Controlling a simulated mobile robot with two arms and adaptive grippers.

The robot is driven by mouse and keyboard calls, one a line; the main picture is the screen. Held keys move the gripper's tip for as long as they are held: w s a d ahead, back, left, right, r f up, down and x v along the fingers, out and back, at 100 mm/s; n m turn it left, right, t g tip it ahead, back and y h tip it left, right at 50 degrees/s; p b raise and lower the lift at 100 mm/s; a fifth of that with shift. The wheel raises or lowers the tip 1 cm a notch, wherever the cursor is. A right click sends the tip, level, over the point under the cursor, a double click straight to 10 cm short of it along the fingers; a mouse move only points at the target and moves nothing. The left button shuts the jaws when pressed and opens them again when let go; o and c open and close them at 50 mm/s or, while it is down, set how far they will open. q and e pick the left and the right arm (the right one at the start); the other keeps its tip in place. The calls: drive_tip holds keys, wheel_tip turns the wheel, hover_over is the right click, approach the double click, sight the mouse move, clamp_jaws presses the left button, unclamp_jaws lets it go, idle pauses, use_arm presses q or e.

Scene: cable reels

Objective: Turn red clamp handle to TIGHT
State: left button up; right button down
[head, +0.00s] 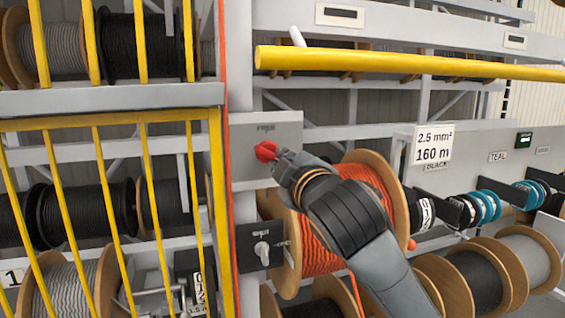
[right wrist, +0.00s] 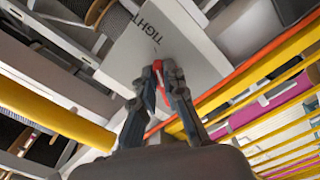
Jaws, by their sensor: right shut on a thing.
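The red clamp handle (head: 266,151) sits on a grey plate (head: 240,140) on the rack upright, left of the orange cable reel. My right gripper (head: 280,162) reaches it from the lower right and is shut on it. In the right wrist view the red handle (right wrist: 158,70) shows between the two fingertips (right wrist: 162,78). The word TIGHT (right wrist: 148,27) is printed on the plate beyond the fingers. The fingers hide part of the handle, and I cannot tell its exact angle. My left gripper is not in view.
A yellow bar (head: 400,64) crosses above my right arm. Yellow guard bars (head: 218,200) stand to the left. The orange cable reel (head: 335,215) is close behind my right arm. A dark box with a light knob (head: 261,249) is below the plate.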

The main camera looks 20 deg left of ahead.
idle(0.4)
drive_tip(key=c, duration=1.4)
unclamp_jaws()
drive_tip(key=v, duration=1.2)
drive_tip(key=shift+w+d+f, duration=0.1)
drive_tip(key=shift+f, duration=0.05)
